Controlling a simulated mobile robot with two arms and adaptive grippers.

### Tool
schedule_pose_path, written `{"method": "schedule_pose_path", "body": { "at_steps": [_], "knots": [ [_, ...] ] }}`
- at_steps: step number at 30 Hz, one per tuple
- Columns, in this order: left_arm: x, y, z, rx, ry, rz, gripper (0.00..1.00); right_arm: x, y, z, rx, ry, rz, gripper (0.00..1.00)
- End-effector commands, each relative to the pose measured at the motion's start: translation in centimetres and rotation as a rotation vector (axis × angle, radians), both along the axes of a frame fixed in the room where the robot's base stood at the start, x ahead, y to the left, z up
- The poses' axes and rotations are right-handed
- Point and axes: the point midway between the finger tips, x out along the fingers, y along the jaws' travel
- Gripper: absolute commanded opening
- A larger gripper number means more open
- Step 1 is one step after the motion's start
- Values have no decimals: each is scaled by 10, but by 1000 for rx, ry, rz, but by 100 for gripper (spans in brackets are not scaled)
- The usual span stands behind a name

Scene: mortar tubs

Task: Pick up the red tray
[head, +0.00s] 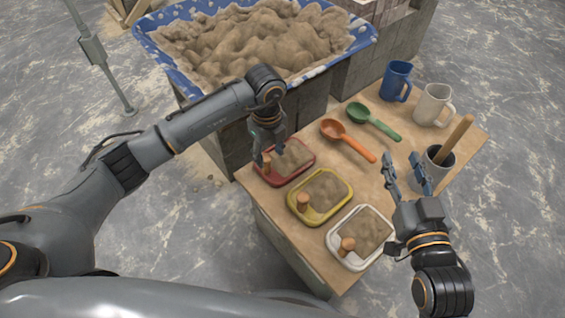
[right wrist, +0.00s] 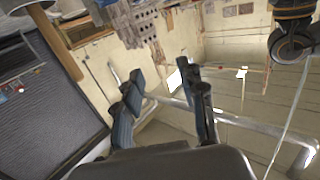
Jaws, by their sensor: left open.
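The red tray (head: 277,182) holds a sandy fill and has an orange-brown knob (head: 266,163) at its near left. It sits at the left end of the wooden table, behind the yellow tray. My left gripper (head: 264,155) is open, pointing down over the red tray's left part, close to the knob. Its fingers hide some of the tray's back left rim, and I cannot tell whether they touch the knob. My right gripper (head: 404,178) is open and empty above the table's right side; its spread fingers also show in the right wrist view (right wrist: 165,88).
The yellow tray (head: 332,222) and white tray (head: 355,268) stand in a row toward the front. A sand-filled blue tub (head: 170,70) adjoins the table.

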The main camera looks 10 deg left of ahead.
Motion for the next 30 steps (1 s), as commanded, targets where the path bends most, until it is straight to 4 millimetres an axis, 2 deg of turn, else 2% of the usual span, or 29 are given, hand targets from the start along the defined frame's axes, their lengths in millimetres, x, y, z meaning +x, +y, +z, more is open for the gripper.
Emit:
{"method": "schedule_pose_path", "body": {
  "at_steps": [8, 16, 21, 30],
  "knots": [
    [0, 3, -13, 0, 1, 1, 49, 2, 3, 18, 26, -102, 6, 40],
    [0, 14, -40, 1, 1, 2, 49, -5, 9, 65, 96, -367, 22, 40],
    [-1, 12, -54, -2, 1, 0, 49, -13, 10, 88, 132, -495, 29, 40],
    [-1, 12, -57, -1, 1, -1, 49, -18, 9, 97, 146, -544, 32, 40]
  ]
}}
